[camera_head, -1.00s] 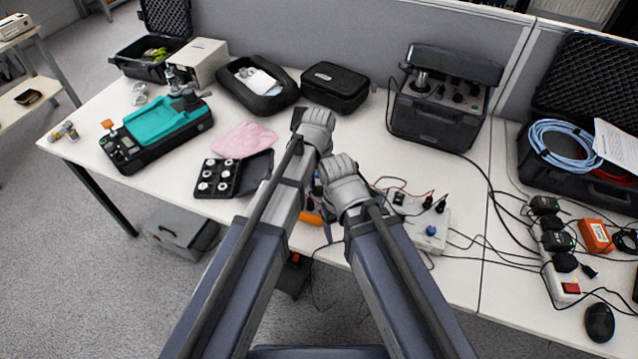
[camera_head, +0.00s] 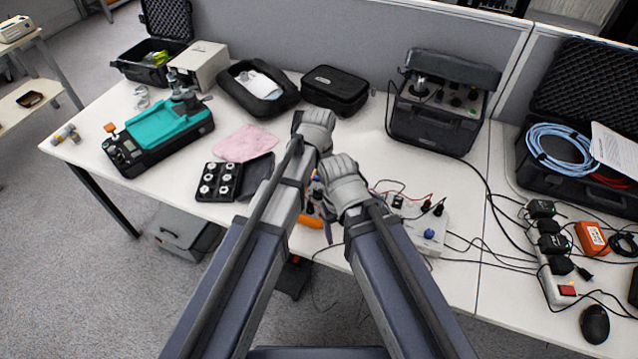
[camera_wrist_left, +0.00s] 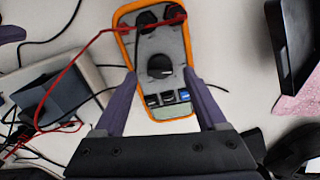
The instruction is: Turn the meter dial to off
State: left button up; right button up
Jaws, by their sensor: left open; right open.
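The meter is an orange-rimmed grey multimeter (camera_wrist_left: 174,104) in the left wrist view, with a black round dial (camera_wrist_left: 160,66) in its middle. Red and black leads plug into its upper end. In the head view only part of its orange rim (camera_head: 310,221) shows behind my arms. My left gripper (camera_wrist_left: 160,73) is open, its two purple fingers on either side of the dial in the picture. I cannot tell whether they touch the meter. In the head view my left gripper (camera_head: 316,128) and right gripper (camera_head: 340,178) are close together, fingertips hidden.
A black box with several round pieces (camera_head: 219,181) and a pink cloth (camera_head: 246,142) lie left of my arms. A white box with a blue knob (camera_head: 428,234) and leads is at right. Loose cables cross the white table (camera_head: 300,244).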

aim_at(319, 190)
pick_arm(q)
notch_tip(319, 190, up, 6)
jog(key=p, duration=0.5)
jog(key=shift+r, duration=0.1)
jog(key=s+a+n, duration=0.1)
jog(key=s+a, duration=0.2)
jog(key=s, duration=0.4)
jog(key=s+a+n+y, duration=0.1)
jog(key=s+a, duration=0.2)
jog(key=s, duration=0.5)
jog(key=shift+s+a, duration=0.15)
jog(key=shift+s, duration=0.05)
